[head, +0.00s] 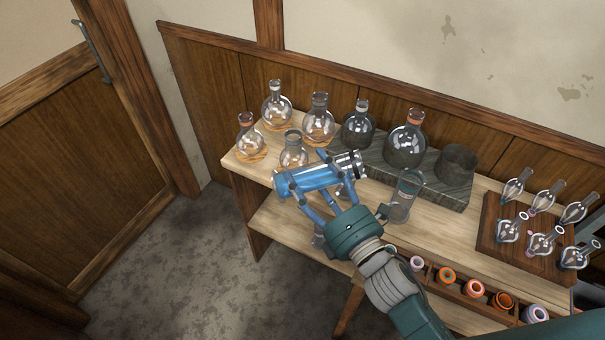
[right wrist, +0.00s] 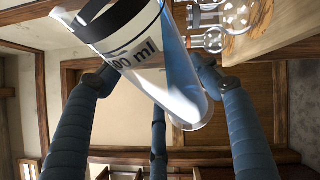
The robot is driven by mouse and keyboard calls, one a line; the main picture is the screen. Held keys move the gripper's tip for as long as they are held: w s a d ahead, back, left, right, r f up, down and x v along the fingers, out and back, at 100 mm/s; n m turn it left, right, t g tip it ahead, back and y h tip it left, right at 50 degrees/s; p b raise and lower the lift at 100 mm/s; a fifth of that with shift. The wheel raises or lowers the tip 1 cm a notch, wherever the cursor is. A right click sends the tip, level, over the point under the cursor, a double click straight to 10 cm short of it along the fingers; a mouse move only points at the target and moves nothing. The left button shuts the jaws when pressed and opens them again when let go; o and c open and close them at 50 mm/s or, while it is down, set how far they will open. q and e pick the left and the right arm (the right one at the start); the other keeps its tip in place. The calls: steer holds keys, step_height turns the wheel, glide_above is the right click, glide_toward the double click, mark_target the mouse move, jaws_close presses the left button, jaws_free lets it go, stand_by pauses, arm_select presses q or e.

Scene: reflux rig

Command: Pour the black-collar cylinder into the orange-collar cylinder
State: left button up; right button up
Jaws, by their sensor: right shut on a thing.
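My right gripper (head: 318,185) is shut on the black-collar cylinder (head: 305,178), a clear tube with blue liquid. The cylinder lies almost level above the front of the bench, its black collar (head: 353,164) at the right end and slightly higher. The right wrist view shows the cylinder (right wrist: 155,60) between my fingers, with printed "ml" markings. A clear upright cylinder (head: 405,197) stands on the bench just right of my gripper; I cannot make out an orange collar on it. My left gripper is not in view.
Round flasks (head: 318,122) stand along the back left of the bench. A dark slab (head: 450,187) carries a big flask (head: 406,143) and a dark beaker (head: 456,163). A wooden rack (head: 490,225) of small pear flasks is at right, and a tray of coloured rings (head: 475,288) is in front.

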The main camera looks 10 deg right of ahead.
mark_target(351, 173)
steer(key=shift+s+d+r+m+t+h, duration=0.25)
steer(key=shift+s+d+r+m+h, duration=0.4)
steer(key=shift+d, duration=0.55)
steer(key=shift+s+d+r+m+t+h, duration=0.2)
steer(key=shift+s+d+r+m+h, duration=0.15)
steer(key=shift+s+d+r+h, duration=0.45)
steer(key=shift+s+d+r+m+t+h, duration=0.25)
steer(key=shift+s+d+r+m+h, duration=0.4)
steer(key=shift+d, duration=0.9)
steer(key=w+a+f+n+y, duration=0.1)
steer(key=a, duration=0.1)
steer(key=w+a+f+n+g+y, duration=0.1)
steer(key=w+a+f+y, duration=0.1)
steer(key=a, duration=0.1)
steer(key=w+a+f+n+g+y, duration=0.1)
steer(key=w+a+f+n+y, duration=0.1)
steer(key=a, duration=0.1)
steer(key=shift+w+a+f, duration=0.1)
steer(key=shift+a+f, duration=0.05)
steer(key=shift+a, duration=0.05)
steer(key=w+f+n+g+y, duration=0.1)
steer(key=w+f+y, duration=0.1)
steer(key=w+f, duration=0.2)
steer(key=shift+w+y, duration=0.35)
steer(key=shift+y, duration=0.05)
steer(key=shift+d+r+m, duration=0.15)
steer(key=shift+r+m, duration=0.5)
stand_by(2.0)
